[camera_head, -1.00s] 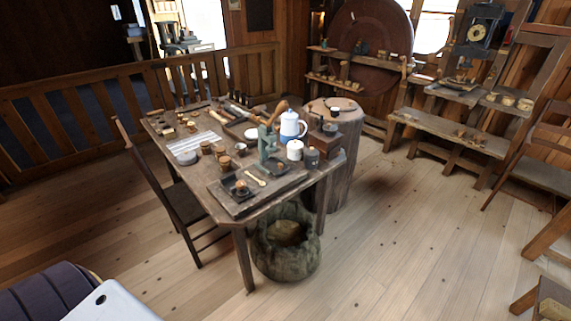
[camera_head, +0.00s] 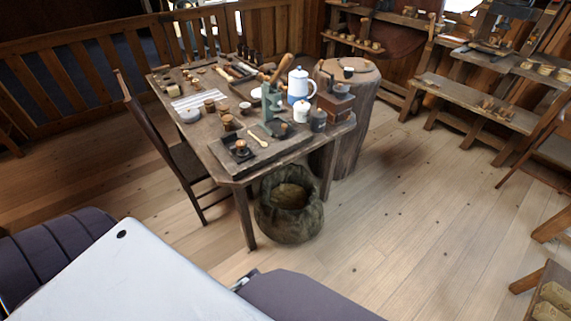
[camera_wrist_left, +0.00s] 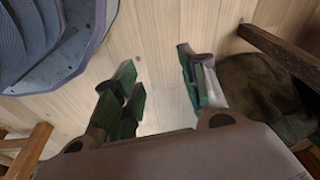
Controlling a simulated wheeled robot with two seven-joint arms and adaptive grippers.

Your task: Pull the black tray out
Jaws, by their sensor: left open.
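A dark, flat tray (camera_head: 262,160) lies at the near edge of the wooden table (camera_head: 214,131) in the head view. A small square black dish (camera_head: 229,158) with a wooden spool (camera_head: 241,146) sits on its left part, and a green press (camera_head: 272,112) stands at its far side. I cannot tell which of the two is the black tray. In the left wrist view my left gripper (camera_wrist_left: 163,92) is open and empty, with green finger pads, over the plank floor. It is below and apart from the tray. My right gripper is not in view.
A sack-like basket (camera_head: 289,218) stands under the table's front; it also shows in the left wrist view (camera_wrist_left: 245,85). A chair (camera_head: 180,160) is at the table's left. A blue-white pot (camera_head: 300,86) and a stump (camera_head: 350,125) are behind.

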